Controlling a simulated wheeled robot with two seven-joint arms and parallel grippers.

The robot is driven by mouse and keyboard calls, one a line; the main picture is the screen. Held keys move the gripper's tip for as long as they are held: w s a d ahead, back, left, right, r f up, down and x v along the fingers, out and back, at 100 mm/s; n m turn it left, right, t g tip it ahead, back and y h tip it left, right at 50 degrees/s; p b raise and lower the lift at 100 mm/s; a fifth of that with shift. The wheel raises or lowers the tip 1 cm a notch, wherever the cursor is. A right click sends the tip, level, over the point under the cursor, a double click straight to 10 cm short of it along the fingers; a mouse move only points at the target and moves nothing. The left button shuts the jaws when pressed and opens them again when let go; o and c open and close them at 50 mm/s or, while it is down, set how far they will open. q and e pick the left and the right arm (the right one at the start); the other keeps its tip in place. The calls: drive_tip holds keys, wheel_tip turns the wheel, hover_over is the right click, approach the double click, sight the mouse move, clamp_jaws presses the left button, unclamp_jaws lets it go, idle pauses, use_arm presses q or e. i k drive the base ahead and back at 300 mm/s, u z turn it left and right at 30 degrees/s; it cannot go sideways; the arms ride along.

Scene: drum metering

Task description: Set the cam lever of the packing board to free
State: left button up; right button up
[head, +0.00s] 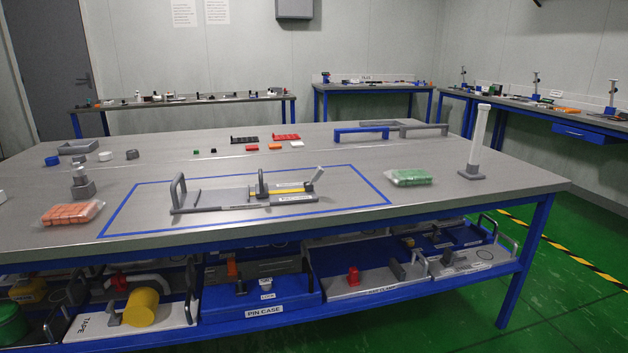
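A grey board (217,200) lies inside a blue tape outline on the table. It has an upright handle at its left end, another upright handle near its middle and a yellow strip along its right half. A light grey lever (317,175) stands tilted up to the right at its right end. The board's white labels are too small to read, so I cannot confirm that it is the packing board or read the lever's setting. Neither of my grippers shows in the head view.
Green blocks (408,177) in clear wrap and a white post (480,140) stand right of the outline. Wrapped orange blocks (72,213) lie to its left. Small red and black parts lie behind. The shelf below holds several boards, including a blue pin case (215,303).

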sight(319, 171)
drive_tip(key=u, duration=0.2)
drive_tip(key=i, duration=1.5)
drive_tip(key=u, duration=0.45)
